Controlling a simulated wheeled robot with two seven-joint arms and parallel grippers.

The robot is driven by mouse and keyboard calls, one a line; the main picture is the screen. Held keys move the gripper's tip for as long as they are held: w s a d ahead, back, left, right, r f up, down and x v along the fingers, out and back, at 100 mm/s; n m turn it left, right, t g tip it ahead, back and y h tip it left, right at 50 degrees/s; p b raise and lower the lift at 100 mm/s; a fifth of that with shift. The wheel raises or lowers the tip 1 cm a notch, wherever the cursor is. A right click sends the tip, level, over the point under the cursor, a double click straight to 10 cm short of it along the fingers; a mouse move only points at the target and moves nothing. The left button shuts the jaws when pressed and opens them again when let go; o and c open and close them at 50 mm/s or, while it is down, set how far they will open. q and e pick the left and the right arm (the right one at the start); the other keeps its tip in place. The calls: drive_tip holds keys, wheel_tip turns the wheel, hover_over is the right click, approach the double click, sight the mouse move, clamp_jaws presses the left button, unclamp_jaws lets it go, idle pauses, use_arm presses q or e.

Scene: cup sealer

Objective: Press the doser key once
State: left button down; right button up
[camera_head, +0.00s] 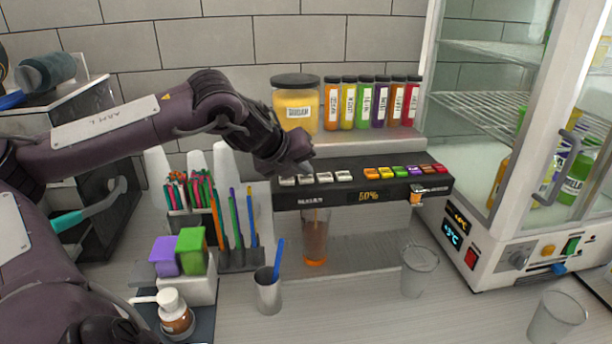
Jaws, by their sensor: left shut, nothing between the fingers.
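The doser (330,195) is a black bar in the middle, with silver keys (325,177) on its left half and coloured keys (397,171) on its right half. Its front display (368,197) reads what looks like 50%. My left gripper (304,165) is shut and empty, its tip at the left part of the doser just above or behind the silver keys. I cannot tell whether it touches a key. It partly hides that part of the panel. A clear cup (315,238) with a brown drink, orange at the bottom, stands under the doser. My right gripper is not in view.
A sugar jar (297,105) and several coloured bottles (372,103) stand on the shelf behind the doser. A straw holder (240,260), metal cup (268,291) and pump bottle (174,314) stand left. Empty cups (419,272) and a glass fridge (520,240) are right.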

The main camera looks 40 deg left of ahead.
sight(303, 180)
use_arm(q)
drive_tip(key=shift+r, duration=0.6)
drive_tip(key=shift+p, duration=0.3)
wheel_tip(303, 180, up, 5)
drive_tip(key=p, duration=0.4)
idle(2.3)
